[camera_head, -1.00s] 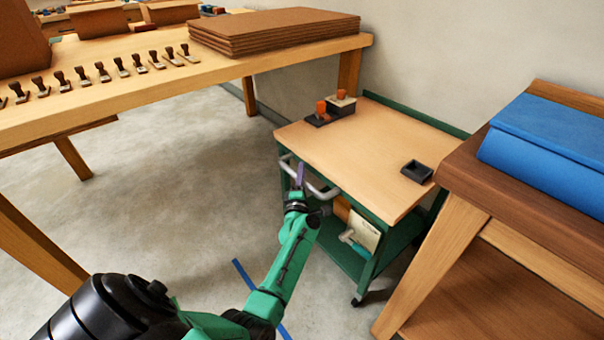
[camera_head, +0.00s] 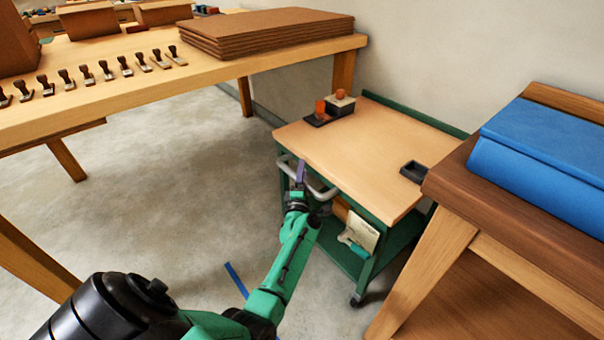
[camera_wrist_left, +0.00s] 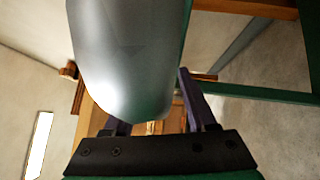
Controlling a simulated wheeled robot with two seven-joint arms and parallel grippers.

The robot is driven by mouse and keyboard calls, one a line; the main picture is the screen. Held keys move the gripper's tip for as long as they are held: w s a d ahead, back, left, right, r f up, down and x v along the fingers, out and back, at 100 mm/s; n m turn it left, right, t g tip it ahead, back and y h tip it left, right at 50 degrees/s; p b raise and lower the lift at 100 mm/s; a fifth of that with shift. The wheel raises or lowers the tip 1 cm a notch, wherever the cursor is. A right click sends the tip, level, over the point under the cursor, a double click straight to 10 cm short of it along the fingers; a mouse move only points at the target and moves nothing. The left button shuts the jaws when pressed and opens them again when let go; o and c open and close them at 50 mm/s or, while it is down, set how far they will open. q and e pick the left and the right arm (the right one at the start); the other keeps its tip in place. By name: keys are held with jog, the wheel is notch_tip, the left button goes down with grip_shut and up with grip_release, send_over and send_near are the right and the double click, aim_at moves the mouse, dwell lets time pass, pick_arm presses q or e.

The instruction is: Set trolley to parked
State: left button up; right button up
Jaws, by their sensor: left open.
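The trolley (camera_head: 365,150) has a green frame, a light wooden top and a metal push handle (camera_head: 322,190) on its near left side. It stands between the long workbench and the right-hand bench. My left gripper (camera_head: 299,178) is at this handle with its jaws open. In the left wrist view the handle's grey metal bar (camera_wrist_left: 130,60) lies large between the two dark fingers (camera_wrist_left: 155,115); contact cannot be told. A blue floor strip (camera_head: 236,280) lies left of my arm, which partly hides it. My right gripper is out of view.
The workbench (camera_head: 215,75) at left carries stacked brown boards and a row of stamps. A brown bench (camera_head: 530,205) with a blue roll (camera_head: 550,150) stands close on the trolley's right and overlaps it in view. The grey floor (camera_head: 150,200) at left is open.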

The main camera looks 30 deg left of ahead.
pick_arm(q)
jog(key=shift+s, duration=0.1)
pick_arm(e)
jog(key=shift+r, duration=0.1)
pick_arm(q)
jog(key=p+v, duration=0.2)
jog(key=v, duration=1.2)
jog(key=shift+s, duration=0.25)
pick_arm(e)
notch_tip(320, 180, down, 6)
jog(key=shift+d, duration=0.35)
pick_arm(q)
jog(key=shift+r, duration=0.1)
